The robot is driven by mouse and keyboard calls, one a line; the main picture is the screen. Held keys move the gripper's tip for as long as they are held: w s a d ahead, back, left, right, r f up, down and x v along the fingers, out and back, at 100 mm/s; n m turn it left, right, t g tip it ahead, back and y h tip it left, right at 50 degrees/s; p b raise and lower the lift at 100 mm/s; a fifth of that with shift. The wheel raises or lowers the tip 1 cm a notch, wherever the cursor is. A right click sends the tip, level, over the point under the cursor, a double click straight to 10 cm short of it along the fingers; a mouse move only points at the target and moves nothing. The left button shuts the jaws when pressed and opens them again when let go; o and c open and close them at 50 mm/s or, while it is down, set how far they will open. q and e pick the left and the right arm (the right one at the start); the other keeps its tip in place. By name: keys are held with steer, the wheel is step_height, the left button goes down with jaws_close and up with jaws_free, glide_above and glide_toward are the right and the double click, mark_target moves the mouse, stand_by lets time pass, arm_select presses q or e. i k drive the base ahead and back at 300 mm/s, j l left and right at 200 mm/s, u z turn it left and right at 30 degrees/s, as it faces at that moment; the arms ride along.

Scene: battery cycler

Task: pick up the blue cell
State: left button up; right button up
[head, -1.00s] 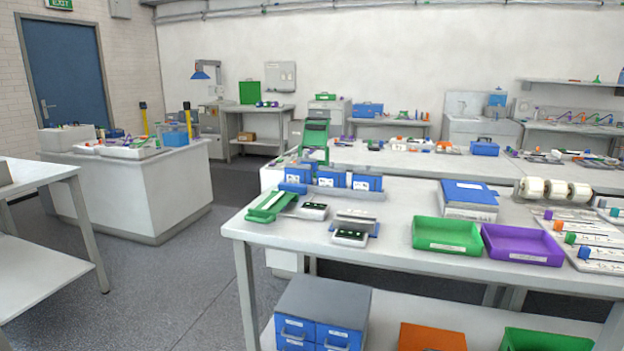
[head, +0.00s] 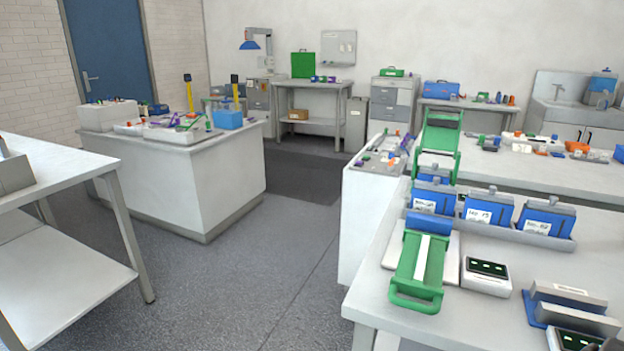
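Three blue box-like units with white labels stand in a grey rack on the right-hand bench: a left one (head: 434,194), a middle one (head: 487,209) and a right one (head: 545,222). A blue rounded piece (head: 429,226) lies in front of the left unit, at the far end of a green tray with a handle (head: 419,270). I cannot tell which of these blue things is the blue cell.
A white device with a dark screen (head: 486,275) sits right of the green tray. A grey block holder (head: 568,298) stands at the near right. Open grey floor (head: 290,240) lies between the white island (head: 205,185), the left table (head: 70,200) and the right-hand bench (head: 372,290).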

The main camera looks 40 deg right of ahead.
mark_target(477, 209)
steer(key=i+j+z, duration=0.1)
steer(key=i, duration=0.4)
steer(key=i+j+z, duration=0.15)
steer(key=i, duration=0.35)
steer(key=i+j+z, duration=0.1)
steer(key=i, duration=0.4)
steer(key=i+z, duration=0.2)
steer(key=z, duration=0.25)
steer(key=i+z, duration=0.15)
steer(key=z, duration=0.3)
steer(key=i+z, duration=0.2)
steer(key=z, duration=0.25)
steer(key=i+j+z, duration=0.15)
steer(key=z, duration=0.3)
